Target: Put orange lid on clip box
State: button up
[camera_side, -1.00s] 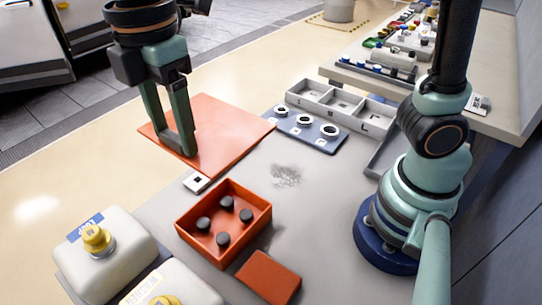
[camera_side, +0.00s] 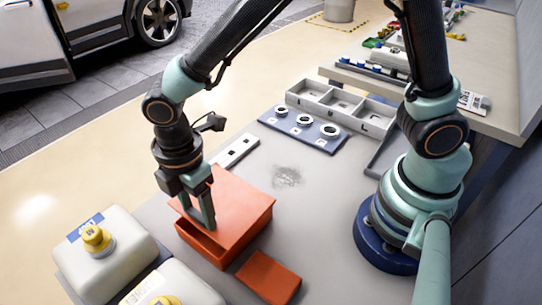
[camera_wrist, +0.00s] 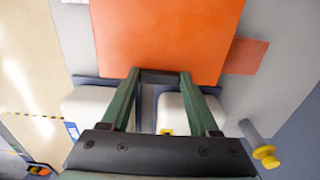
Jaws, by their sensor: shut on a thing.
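My gripper (camera_side: 205,222) is shut on the front left edge of the flat orange lid (camera_side: 240,205). The lid is over the open orange clip box (camera_side: 208,252) and hides most of it, including the dark clips inside. A dark gap shows between the lid and the box's front left wall, so the lid is not flush there. I cannot tell whether its far side touches the rim. In the wrist view, the lid (camera_wrist: 165,38) extends ahead of my fingertips (camera_wrist: 160,76).
A small orange block (camera_side: 268,277) lies close to the box's front right. White jugs with yellow caps (camera_side: 98,238) stand to the left. Behind are a white plate with dark holes (camera_side: 236,151), a blue plate with rings (camera_side: 302,128) and a grey divided tray (camera_side: 340,103).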

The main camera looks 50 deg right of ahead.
jog(key=shift+f, duration=0.8)
jog(key=shift+f, duration=0.6)
jog(key=o, duration=1.4)
jog(key=shift+o, duration=0.2)
jog(key=shift+r, duration=0.15)
notch_tip(320, 180, up, 13)
jog(key=d+r+m+t, duration=0.2)
jog(key=d+m, duration=0.7)
jog(key=d, duration=0.3)
jog(key=s+d+r+m+t, duration=0.1)
jog(key=d+r+m+t, duration=0.2)
jog(key=d+m, duration=0.6)
jog(key=d, duration=0.3)
jog(key=shift+s+d+t, duration=0.25)
jog(key=shift+t, duration=0.05)
jog(key=shift+r, duration=0.15)
